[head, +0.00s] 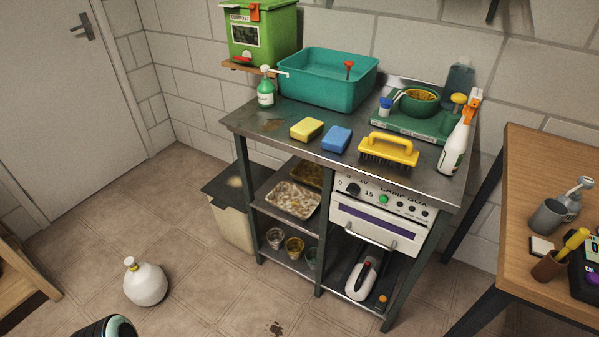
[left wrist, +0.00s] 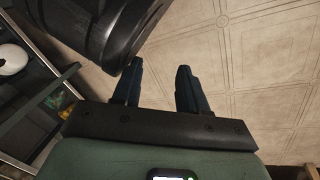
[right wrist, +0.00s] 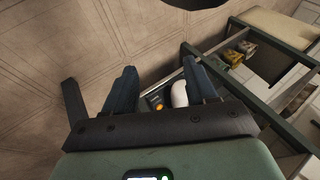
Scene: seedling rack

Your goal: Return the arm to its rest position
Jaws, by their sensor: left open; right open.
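My left gripper (left wrist: 158,88) shows in the left wrist view with its two dark fingers apart and nothing between them. Tiled floor lies beyond it. My right gripper (right wrist: 160,90) shows in the right wrist view with its fingers apart. The lower shelf of the bench and a white-and-dark device are seen beyond its fingers, and it holds nothing. Neither gripper shows in the head view.
A metal bench (head: 287,131) carries a teal basin (head: 325,88), sponges, a yellow brush (head: 389,148) and a spray bottle (head: 457,140). A wooden table (head: 550,170) stands at right. A white round bottle (head: 146,285) stands on the floor. Floor before the bench is mostly clear.

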